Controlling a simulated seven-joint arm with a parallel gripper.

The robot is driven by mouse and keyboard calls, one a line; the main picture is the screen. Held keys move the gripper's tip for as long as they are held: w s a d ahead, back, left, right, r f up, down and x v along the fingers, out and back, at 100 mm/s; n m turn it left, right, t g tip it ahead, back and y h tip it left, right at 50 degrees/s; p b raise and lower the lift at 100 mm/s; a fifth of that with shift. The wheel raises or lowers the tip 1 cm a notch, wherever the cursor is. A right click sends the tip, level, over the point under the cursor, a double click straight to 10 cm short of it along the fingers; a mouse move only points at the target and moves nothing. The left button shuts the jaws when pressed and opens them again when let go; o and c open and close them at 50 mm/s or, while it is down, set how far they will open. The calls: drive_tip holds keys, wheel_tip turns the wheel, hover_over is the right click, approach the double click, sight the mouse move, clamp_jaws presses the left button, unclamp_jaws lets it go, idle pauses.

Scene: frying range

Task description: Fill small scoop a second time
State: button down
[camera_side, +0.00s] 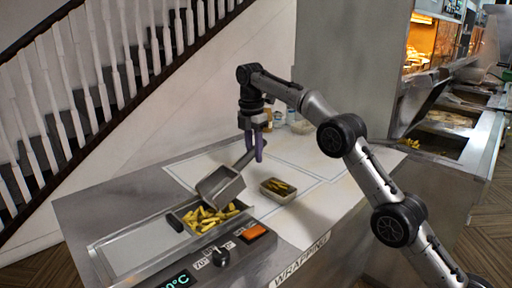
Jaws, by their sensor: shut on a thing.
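My gripper (256,152) is shut on the handle of a grey metal scoop (221,188). The scoop hangs tilted, its box-shaped end low over the bin of chips (205,219). The inside of the scoop looks bare from this side, but I cannot see all of it. Yellow chips lie in the bin below and in front of the scoop. A small rectangular tray (288,197) with some chips in it stands on the white counter to the right of the scoop.
A flat metal lid or panel (140,253) covers the unit left of the chips. A control knob (221,257) and an orange switch (254,233) sit along the front edge. Small containers (300,126) stand at the back by the wall. The counter right of the tray is clear.

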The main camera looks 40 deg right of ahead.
drive_tip(key=shift+a+f+y, duration=0.55)
drive_tip(key=shift+f, duration=0.9)
drive_tip(key=shift+a+f+y, duration=0.5)
drive_tip(key=shift+a+f, duration=0.05)
drive_tip(key=shift+f, duration=0.95)
drive_tip(key=shift+a+f+y, duration=0.55)
drive_tip(key=shift+f, duration=0.9)
drive_tip(key=shift+y, duration=0.7)
drive_tip(key=shift+v, duration=2.6)
drive_tip(key=shift+a, duration=0.1)
